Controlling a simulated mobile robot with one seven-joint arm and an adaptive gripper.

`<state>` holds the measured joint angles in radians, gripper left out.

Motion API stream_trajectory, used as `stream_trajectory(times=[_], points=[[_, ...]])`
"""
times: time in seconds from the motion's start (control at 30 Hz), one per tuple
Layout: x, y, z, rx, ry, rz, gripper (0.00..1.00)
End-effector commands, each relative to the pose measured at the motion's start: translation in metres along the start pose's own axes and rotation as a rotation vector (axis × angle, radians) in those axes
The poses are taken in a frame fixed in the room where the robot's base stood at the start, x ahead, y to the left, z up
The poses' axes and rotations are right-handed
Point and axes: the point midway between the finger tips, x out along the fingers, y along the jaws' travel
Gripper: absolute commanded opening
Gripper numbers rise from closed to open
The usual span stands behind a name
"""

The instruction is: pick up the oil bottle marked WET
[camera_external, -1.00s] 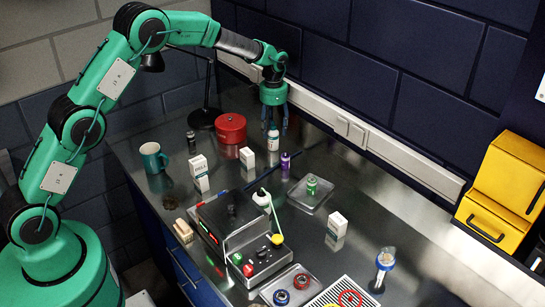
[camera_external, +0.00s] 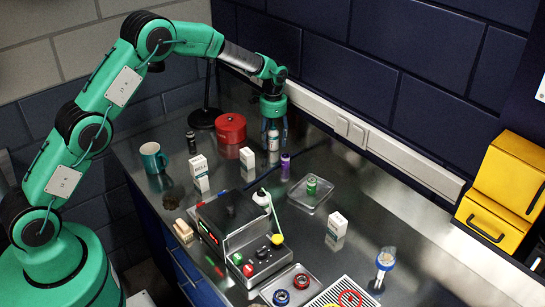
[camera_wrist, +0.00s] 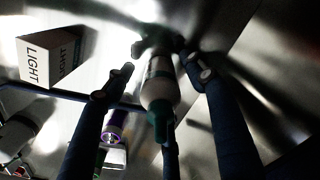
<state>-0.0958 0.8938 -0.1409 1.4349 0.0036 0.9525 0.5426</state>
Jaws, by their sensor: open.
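A white bottle with a dark green cap (camera_wrist: 161,92) stands near the back wall; it also shows in the external view (camera_external: 273,140). Its marking cannot be read in either view. My gripper (camera_external: 273,128) points down over it, open, with the fingers on either side of the bottle. In the wrist view my gripper's fingers (camera_wrist: 160,66) straddle the bottle, and nothing shows as gripped. A purple bottle (camera_external: 285,166), a green bottle (camera_external: 311,186) on a small tray and a dark bottle (camera_external: 191,142) stand apart from it; their markings are not legible.
A red tin (camera_external: 230,128) stands close left of my gripper. A white box marked LIGHT (camera_wrist: 48,60) is in the wrist view. Other white boxes (camera_external: 199,172), a teal mug (camera_external: 153,158) and a dark machine (camera_external: 240,238) stand on the metal bench. The wall is close behind.

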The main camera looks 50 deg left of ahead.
Motion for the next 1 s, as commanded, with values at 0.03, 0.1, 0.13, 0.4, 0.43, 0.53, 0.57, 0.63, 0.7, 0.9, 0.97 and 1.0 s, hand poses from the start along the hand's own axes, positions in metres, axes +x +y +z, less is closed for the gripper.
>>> stream_trajectory(times=[0.03,0.1,0.13,0.4,0.43,0.53,0.57,0.63,0.7,0.9,0.97,1.0], points=[[0.0004,-0.0001,-0.0002,0.0,0.001,0.0,0.56],[0.0004,-0.0001,-0.0002,0.0,0.001,0.0,0.56],[0.0003,-0.0001,-0.0002,0.0,0.001,0.0,0.56],[0.0004,-0.0001,-0.0002,0.0,0.001,0.0,0.56],[0.0004,-0.0001,-0.0002,0.0,0.0,0.0,0.56],[0.0004,-0.0001,-0.0002,0.0,0.0,0.0,0.56],[0.0004,-0.0001,-0.0002,0.0,0.001,0.0,0.5],[0.0004,0.0,-0.0002,0.0,0.001,0.0,0.36],[0.0004,0.0,-0.0002,0.0,0.0,0.0,0.22],[0.0001,-0.0001,-0.0003,0.0,0.001,-0.001,0.04],[0.0001,-0.0001,-0.0003,0.0,0.001,-0.001,0.04],[0.0001,-0.0001,-0.0003,0.0,0.001,-0.001,0.04]])
